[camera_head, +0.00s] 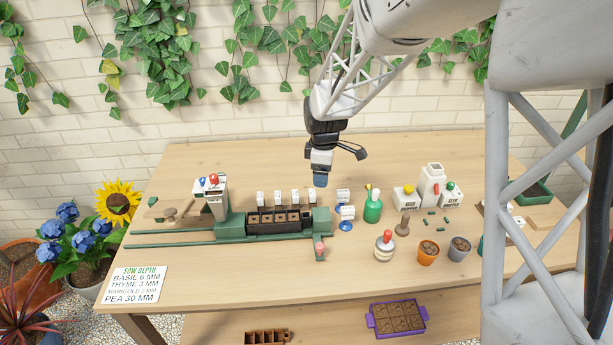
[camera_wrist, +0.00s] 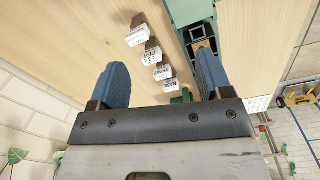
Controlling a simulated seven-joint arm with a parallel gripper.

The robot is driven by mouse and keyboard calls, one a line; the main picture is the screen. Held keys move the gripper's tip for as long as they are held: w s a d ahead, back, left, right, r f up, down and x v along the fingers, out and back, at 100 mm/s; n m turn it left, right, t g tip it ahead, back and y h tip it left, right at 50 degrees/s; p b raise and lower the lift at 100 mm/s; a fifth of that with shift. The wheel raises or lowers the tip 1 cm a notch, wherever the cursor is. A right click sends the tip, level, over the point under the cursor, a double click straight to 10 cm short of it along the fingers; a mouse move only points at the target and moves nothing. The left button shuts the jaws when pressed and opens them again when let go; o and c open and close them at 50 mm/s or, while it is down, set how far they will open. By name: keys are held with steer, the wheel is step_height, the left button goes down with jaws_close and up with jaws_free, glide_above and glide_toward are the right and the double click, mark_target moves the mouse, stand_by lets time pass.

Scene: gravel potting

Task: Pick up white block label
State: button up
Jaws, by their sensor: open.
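Several small white block labels stand in a row behind the black planting tray (camera_head: 280,220); one of them is the right-hand label (camera_head: 310,195). Two more white labels, a rear one (camera_head: 343,195) and a front one (camera_head: 347,212), stand to the right, the front one by a blue disc (camera_head: 345,226). My gripper (camera_head: 320,181) hangs above the table just behind the row's right end. In the wrist view my open gripper (camera_wrist: 162,80) has blue fingers apart, with nothing held. The row's labels, such as the nearest-to-top one (camera_wrist: 138,36), show beyond and between the fingers; their print is too small to read.
Green rails (camera_head: 175,239) run left of the tray. A green bottle (camera_head: 372,208), white boxes (camera_head: 405,197), a white jar (camera_head: 384,246) and pots (camera_head: 428,253) crowd the right. A sowing card (camera_head: 134,285) lies front left. The table behind the labels is clear.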

mark_target(312, 192)
steer(key=w+f+n, duration=0.1)
steer(key=w+f, duration=0.1)
steer(key=w+a+f+n, duration=0.1)
steer(key=f, duration=0.1)
steer(key=w+a+f+n, duration=0.1)
steer(key=w+f, duration=0.1)
steer(key=f, duration=0.1)
steer(key=shift+w, duration=0.3)
steer(key=shift+f, duration=0.1)
steer(key=shift+f, duration=1.2)
steer(key=shift+f, duration=0.1)
steer(key=shift+w+f, duration=0.15)
steer(key=shift+f, duration=2.35)
steer(key=shift+c, duration=0.3)
